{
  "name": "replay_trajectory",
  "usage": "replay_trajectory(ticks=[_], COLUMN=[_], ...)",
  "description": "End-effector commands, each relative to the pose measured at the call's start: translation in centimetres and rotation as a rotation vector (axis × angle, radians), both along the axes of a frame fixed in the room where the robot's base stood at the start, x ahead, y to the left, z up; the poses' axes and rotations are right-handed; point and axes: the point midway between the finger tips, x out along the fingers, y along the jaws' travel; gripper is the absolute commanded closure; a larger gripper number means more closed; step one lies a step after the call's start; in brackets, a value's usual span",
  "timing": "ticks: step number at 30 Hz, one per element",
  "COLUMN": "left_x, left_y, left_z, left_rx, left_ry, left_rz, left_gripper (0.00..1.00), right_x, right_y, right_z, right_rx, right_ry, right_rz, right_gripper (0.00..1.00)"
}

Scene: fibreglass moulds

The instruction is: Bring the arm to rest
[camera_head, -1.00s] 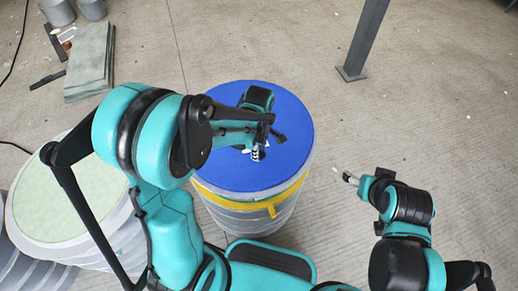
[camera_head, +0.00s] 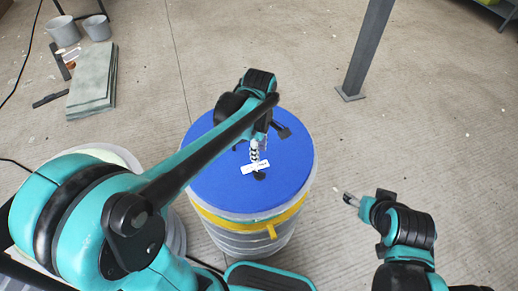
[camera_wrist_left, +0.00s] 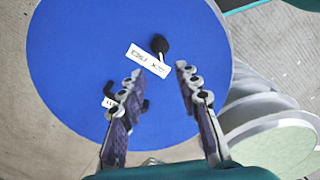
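My left gripper (camera_head: 256,150) is over a round mould with a blue top (camera_head: 215,190). In the left wrist view, the left gripper (camera_wrist_left: 160,72) has its fingers apart with nothing held between them. A white label with dark writing (camera_wrist_left: 147,60) and a black knob-like item with a thin stem (camera_wrist_left: 159,46) lie on the blue top just beyond the fingertips. The label also shows in the head view (camera_head: 255,167). A dark hooked item shows beside the left finger. My right gripper (camera_head: 350,199) hangs over bare floor at right, too small to read.
A pale green-topped mould (camera_wrist_left: 275,147) stands beside the blue one, mostly behind my left arm in the head view. Stacked grey-green slabs (camera_head: 91,82) and grey buckets (camera_head: 63,31) are at upper left. A grey post (camera_head: 368,45) stands behind. The floor at right is clear.

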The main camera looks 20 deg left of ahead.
Motion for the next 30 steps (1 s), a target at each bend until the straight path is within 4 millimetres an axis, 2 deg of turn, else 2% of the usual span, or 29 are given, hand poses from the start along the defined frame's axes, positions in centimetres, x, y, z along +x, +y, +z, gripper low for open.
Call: replay_trajectory(ticks=[15,19,23,30], left_x=[0.0,-0.6,-2.4,-6.6], left_y=[0.0,0.3,1.2,3.1], left_z=[0.1,0.6,1.7,3.0], left_rx=[0.0,-0.002,0.005,0.128], left_ry=[-0.001,-0.028,-0.117,-0.343], left_rz=[-0.002,-0.064,-0.262,-0.792], left_gripper=[0.67,0.67,0.67,0.67], right_x=[0.0,0.0,0.0,0.0], right_y=[0.0,0.0,0.0,0.0], right_z=[0.0,0.0,0.0,0.0], right_rx=[0.0,0.0,0.0,0.0], right_ry=[0.0,0.0,0.0,0.0], right_rz=[0.0,0.0,0.0,0.0], right_gripper=[0.33,0.33,0.33,0.33])
